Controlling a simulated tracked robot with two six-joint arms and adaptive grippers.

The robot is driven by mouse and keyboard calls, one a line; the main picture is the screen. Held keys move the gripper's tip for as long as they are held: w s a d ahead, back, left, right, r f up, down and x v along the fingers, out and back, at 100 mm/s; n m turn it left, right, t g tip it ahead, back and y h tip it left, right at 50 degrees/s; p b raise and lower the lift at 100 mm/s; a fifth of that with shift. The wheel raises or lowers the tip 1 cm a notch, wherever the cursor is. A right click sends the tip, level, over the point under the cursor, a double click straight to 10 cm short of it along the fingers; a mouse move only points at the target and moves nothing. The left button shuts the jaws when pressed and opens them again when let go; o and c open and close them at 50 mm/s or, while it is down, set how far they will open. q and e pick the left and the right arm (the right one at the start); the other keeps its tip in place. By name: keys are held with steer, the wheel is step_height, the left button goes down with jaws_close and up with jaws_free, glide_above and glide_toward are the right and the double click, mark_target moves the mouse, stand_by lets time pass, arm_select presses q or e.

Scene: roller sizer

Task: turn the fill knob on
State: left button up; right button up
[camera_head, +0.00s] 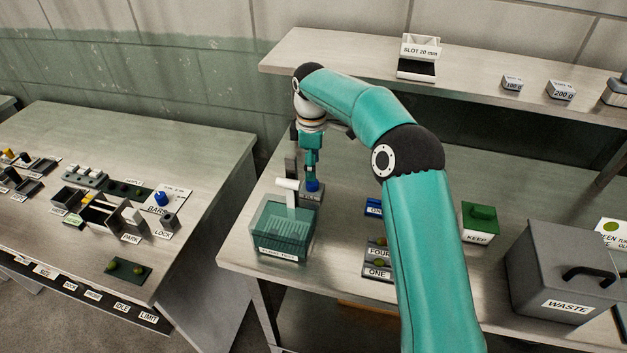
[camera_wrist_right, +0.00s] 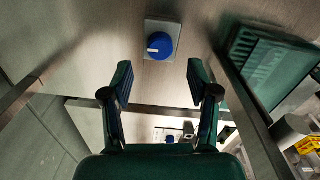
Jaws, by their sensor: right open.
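The fill knob (camera_head: 313,187) is a round blue knob on a grey base, behind and right of the green see-through tank (camera_head: 267,243). In the right wrist view the blue knob (camera_wrist_right: 160,46) sits on a square grey plate, with a pale line on its face. My right gripper (camera_head: 312,171) points down just above the knob. In the wrist view its two fingers (camera_wrist_right: 158,82) are apart, with the knob in line with the gap between them and nothing held. My left gripper is not in view.
A white spout (camera_head: 287,184) and grey post stand next to the knob, close to the gripper. FOUR and ONE blocks (camera_head: 378,251), a green KEEP box (camera_head: 480,220) and a grey WASTE bin (camera_head: 565,262) lie to the right. A shelf (camera_head: 300,52) overhangs the back.

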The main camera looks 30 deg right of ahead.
mark_target(312, 184)
steer(key=shift+w+f, duration=0.1)
steer(key=shift+f, duration=2.7)
steer(key=shift+r, duration=0.1)
jaws_close()
